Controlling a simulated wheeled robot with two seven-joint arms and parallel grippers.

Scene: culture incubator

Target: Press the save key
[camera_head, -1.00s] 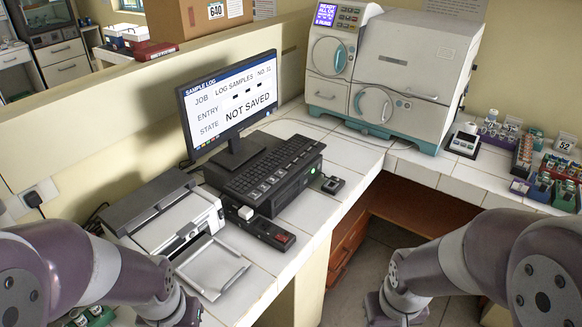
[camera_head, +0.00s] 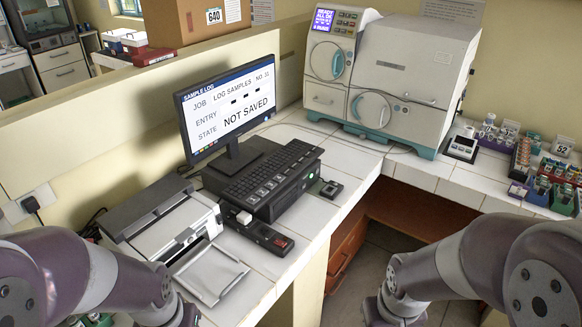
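The monitor (camera_head: 228,108) shows a sample log whose state line reads NOT SAVED. A black keyboard (camera_head: 271,172) lies on a dark box in front of it. A small dark key box (camera_head: 258,235) with a red key (camera_head: 281,242) sits at the counter's front edge. A small white block (camera_head: 244,217) is at its left end. The key labels are too small to read, so I cannot tell which is the save key. My two arms come in at the bottom left and bottom right, apart from the keys. Both grippers are below the picture.
A printer (camera_head: 165,222) with its tray out (camera_head: 210,274) stands left of the key box. A small dark device (camera_head: 331,189) lies right of the keyboard. The incubator (camera_head: 390,78) stands behind. Racks of vials (camera_head: 551,185) are at right. An open gap lies under the counter.

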